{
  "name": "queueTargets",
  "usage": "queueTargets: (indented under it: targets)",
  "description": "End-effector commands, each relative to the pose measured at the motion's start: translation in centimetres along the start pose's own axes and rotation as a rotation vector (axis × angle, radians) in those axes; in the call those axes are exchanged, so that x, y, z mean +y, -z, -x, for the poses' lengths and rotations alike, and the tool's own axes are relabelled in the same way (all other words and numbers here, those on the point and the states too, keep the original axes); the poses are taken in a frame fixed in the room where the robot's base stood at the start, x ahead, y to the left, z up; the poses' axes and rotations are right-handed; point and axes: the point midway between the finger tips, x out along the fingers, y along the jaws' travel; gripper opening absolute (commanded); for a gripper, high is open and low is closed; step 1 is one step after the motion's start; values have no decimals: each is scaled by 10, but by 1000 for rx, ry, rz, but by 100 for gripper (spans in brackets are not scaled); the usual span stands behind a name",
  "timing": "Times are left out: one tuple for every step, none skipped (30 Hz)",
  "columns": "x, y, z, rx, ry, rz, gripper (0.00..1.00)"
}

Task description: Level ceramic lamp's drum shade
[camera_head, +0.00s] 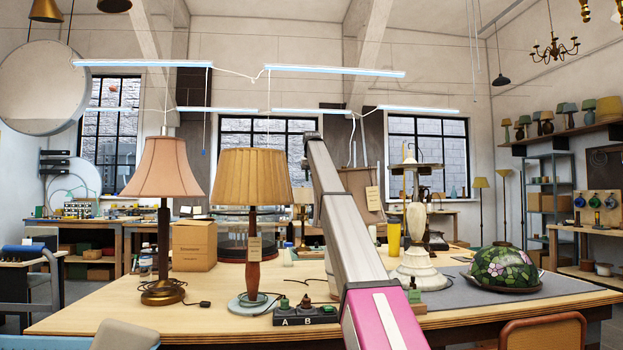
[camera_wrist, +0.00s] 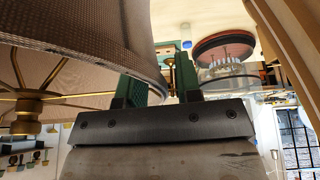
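The lamp with a pleated tan drum shade (camera_head: 251,178) stands on the table in the head view. Its turned stem (camera_head: 254,253) is reddish brown, and its round base (camera_head: 253,303) is pale grey-green. Any tilt of its shade is too slight to tell. In the wrist view a woven shade (camera_wrist: 85,38) fills the upper left, with brass spokes and a hub (camera_wrist: 27,108); which lamp it belongs to is unclear. My gripper (camera_wrist: 160,85) has its green fingers apart, one close beside this shade's rim; contact cannot be told. The head view hides my gripper.
A lamp with a pink bell shade (camera_head: 163,167) stands left of the pleated one. A white shadeless lamp (camera_head: 416,235) and a stained-glass shade (camera_head: 502,267) are at right. A cardboard box (camera_head: 194,246) and a dark A/B block (camera_head: 304,315) are also on the table.

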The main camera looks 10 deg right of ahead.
Motion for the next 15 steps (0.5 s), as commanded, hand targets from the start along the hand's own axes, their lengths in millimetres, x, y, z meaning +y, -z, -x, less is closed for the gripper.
queueTargets:
  targets:
    - [0, 0, 0, 0, 0, 0, 32]
    - [0, 0, 0, 0, 0, 0, 32]
    - [0, 0, 0, 0, 0, 0, 32]
    - [0, 0, 0, 1, 0, 0, 32]
    - [0, 0, 0, 0, 0, 0, 32]
    - [0, 0, 0, 1, 0, 0, 19]
    - [0, 0, 0, 1, 0, 0, 9]
    - [0, 0, 0, 1, 0, 0, 0]
    - [0, 0, 0, 1, 0, 0, 0]
    - [0, 0, 0, 1, 0, 0, 0]
    - [0, 0, 1, 1, 0, 0, 0]
    - [0, 0, 1, 0, 0, 0, 0]
    - [0, 0, 1, 1, 0, 0, 0]
    - [0, 0, 1, 1, 0, 0, 0]
    - [0, -1, 2, 1, 0, 0, 0]
